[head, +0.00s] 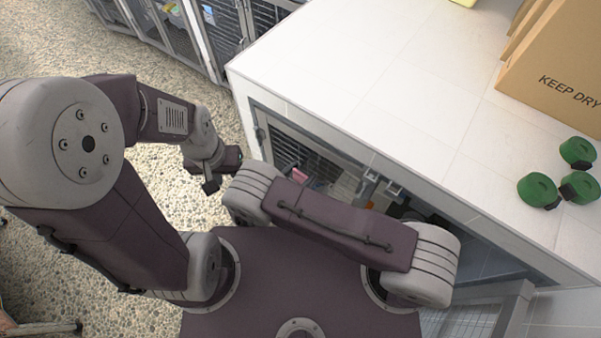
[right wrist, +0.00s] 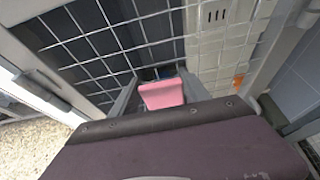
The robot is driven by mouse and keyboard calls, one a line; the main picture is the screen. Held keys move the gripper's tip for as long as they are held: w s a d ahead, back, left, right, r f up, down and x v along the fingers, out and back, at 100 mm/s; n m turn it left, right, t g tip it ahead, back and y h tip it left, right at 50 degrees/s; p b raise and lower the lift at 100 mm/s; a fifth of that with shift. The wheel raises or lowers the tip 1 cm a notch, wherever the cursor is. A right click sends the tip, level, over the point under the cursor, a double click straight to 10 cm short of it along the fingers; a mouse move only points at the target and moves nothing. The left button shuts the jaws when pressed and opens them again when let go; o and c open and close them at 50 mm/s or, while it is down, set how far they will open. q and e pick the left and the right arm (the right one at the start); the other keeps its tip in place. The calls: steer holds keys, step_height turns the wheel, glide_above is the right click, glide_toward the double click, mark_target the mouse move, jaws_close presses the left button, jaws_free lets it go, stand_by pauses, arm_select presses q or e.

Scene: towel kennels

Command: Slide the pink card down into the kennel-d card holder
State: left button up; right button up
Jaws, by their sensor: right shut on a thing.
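The pink card (right wrist: 162,94) is between the fingers of my right gripper (right wrist: 160,84), which is shut on it, in front of a wire-grid kennel door. A pink patch (head: 300,174) by the kennel front in the head view looks like the same card. My right gripper is hidden behind my own arm in the head view. A small dark and blue piece (right wrist: 156,73) shows just beyond the card's top edge; I cannot tell whether it is the card holder or whether the card touches it. My left gripper (head: 217,172) hangs over the pebbled floor, its jaw opening unclear.
A white counter (head: 370,75) runs above the kennels. Green rolls (head: 538,190) and a cardboard box (head: 560,70) stand on it at the right. More kennels (head: 190,35) line the back. The pebbled floor (head: 60,45) is open at the left.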

arm_select(q)
steer(key=shift+f+b, duration=0.4)
steer(key=shift+f, duration=0.1)
arm_select(e)
steer(key=shift+f, duration=0.5)
steer(key=o, duration=1.4)
arm_select(q)
steer(key=shift+r, duration=0.1)
